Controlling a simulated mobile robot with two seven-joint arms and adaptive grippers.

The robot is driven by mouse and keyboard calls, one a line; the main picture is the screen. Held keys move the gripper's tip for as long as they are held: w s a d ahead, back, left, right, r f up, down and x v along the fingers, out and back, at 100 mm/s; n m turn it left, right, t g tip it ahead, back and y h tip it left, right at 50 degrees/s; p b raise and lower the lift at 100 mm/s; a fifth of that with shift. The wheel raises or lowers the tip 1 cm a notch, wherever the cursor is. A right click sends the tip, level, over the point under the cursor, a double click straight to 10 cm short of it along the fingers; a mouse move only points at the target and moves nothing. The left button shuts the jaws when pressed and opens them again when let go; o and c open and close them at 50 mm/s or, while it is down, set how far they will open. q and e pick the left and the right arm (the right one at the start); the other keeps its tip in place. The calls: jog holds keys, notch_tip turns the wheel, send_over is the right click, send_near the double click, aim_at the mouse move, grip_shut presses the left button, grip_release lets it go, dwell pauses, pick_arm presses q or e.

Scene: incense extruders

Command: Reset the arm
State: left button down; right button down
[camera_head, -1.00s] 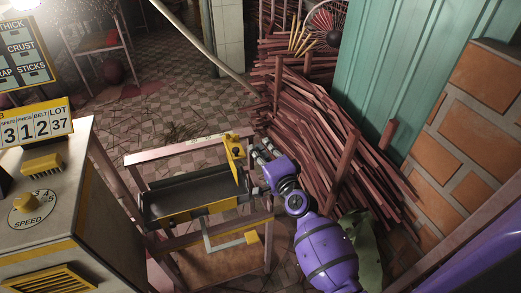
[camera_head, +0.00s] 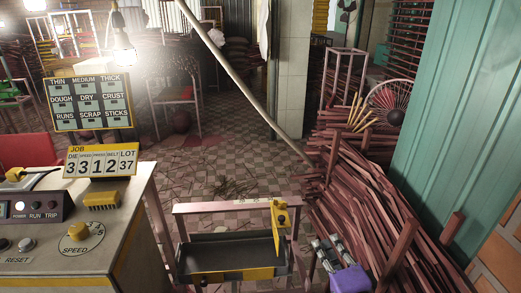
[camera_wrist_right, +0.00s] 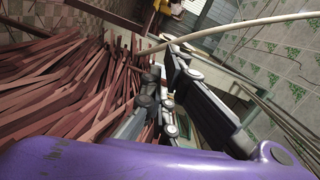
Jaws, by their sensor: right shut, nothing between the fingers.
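My right gripper (camera_head: 326,247) shows at the bottom of the head view, right of the dark tray, with a piece of my purple arm below it. Its grey fingers are shut with nothing held, and it is apart from the tray. In the right wrist view the gripper (camera_wrist_right: 166,80) points away from the camera, over the purple wrist, with reddish sticks to its left. My left gripper is in neither view.
The dark tray (camera_head: 225,252) with a yellow lever (camera_head: 279,220) stands on a pinkish frame. A pile of reddish sticks (camera_head: 365,205) lies close right of my gripper. A control console (camera_head: 65,240) stands at left. Checkered floor (camera_head: 215,165) is open behind.

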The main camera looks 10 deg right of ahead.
jog(key=s+a+f+n+g+p, duration=0.1)
jog(key=s+a+f+n+g, duration=0.3)
jog(key=s+f+n, duration=0.8)
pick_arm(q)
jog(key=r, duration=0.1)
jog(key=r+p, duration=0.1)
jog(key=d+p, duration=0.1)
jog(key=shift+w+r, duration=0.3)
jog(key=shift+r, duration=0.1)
pick_arm(e)
jog(key=s+f+n+g, duration=0.1)
jog(key=s+f, duration=0.3)
jog(key=s, duration=0.6)
jog(key=s+a+f+n+g, duration=0.1)
jog(key=s+f+n+g, duration=0.1)
jog(key=s, duration=0.8)
notch_tip(320, 180, down, 2)
jog(key=shift+s+a+f+n+g+h, duration=0.1)
jog(key=shift+s+a+n+g+h, duration=0.2)
jog(key=shift+g, duration=0.6)
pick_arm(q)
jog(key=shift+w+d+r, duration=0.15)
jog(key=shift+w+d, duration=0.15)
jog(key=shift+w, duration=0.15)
pick_arm(e)
jog(key=shift+d, duration=0.1)
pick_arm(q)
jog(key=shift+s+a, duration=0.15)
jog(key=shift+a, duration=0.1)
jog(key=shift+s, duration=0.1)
